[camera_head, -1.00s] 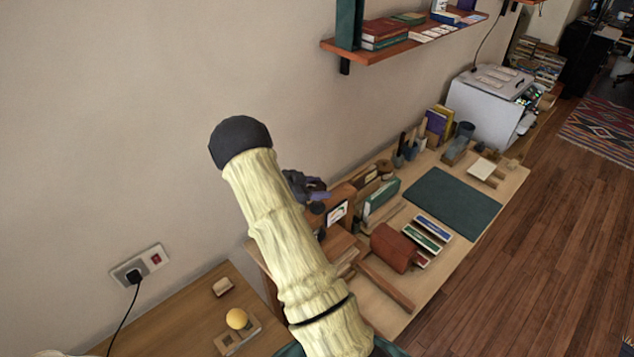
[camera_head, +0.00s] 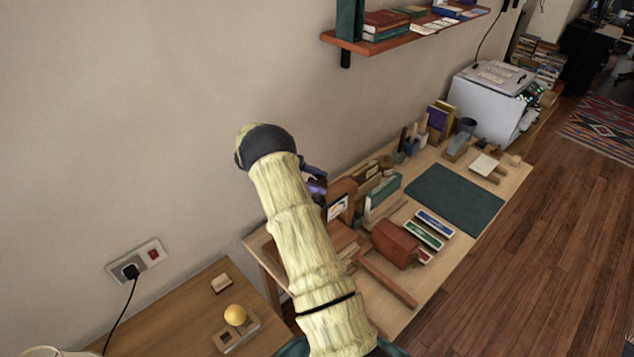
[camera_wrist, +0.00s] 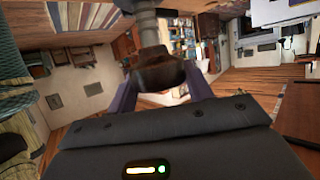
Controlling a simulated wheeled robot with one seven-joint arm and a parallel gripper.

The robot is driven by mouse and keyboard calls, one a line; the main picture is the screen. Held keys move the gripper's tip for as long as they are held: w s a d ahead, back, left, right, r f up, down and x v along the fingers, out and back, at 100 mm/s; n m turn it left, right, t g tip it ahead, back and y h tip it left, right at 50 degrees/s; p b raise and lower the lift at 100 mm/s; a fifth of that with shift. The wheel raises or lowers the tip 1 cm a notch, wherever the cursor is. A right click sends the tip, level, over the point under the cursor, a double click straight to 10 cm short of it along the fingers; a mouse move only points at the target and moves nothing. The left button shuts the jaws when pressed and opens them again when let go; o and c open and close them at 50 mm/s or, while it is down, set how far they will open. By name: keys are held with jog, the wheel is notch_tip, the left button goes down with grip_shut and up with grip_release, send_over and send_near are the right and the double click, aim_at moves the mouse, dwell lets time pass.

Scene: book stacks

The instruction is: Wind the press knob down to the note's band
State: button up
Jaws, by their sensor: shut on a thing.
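In the wrist view my gripper (camera_wrist: 162,90) has its two purple fingers shut on the dark press knob (camera_wrist: 158,72), one on each side. A grey screw shaft (camera_wrist: 148,30) runs from the knob toward the top of that picture. In the head view my gripper (camera_head: 315,182) shows only as a bit of purple behind my pale arm, at the wooden press (camera_head: 345,190) on the bench. The knob is hidden there. A small white-framed card (camera_head: 337,207), perhaps the note, stands at the press front. Its band is too small to read.
The bench (camera_head: 392,322) also holds a red-brown block (camera_head: 395,243), a green box (camera_head: 383,192), several coloured strips and a dark green mat (camera_head: 455,200). A shelf (camera_head: 395,42) hangs on the wall above. A lower table with a yellow ball (camera_head: 235,314) is at left.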

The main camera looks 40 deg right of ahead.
jog(key=shift+w+d+r, duration=0.1)
jog(key=shift+r, duration=0.2)
jog(key=o, duration=1)
jog(key=shift+c, duration=0.2)
jog(key=shift+f, duration=0.15)
jog(key=b+v, duration=0.3)
jog(key=v, duration=0.4)
jog(key=shift+a, duration=0.25)
jog(key=shift+w, duration=0.1)
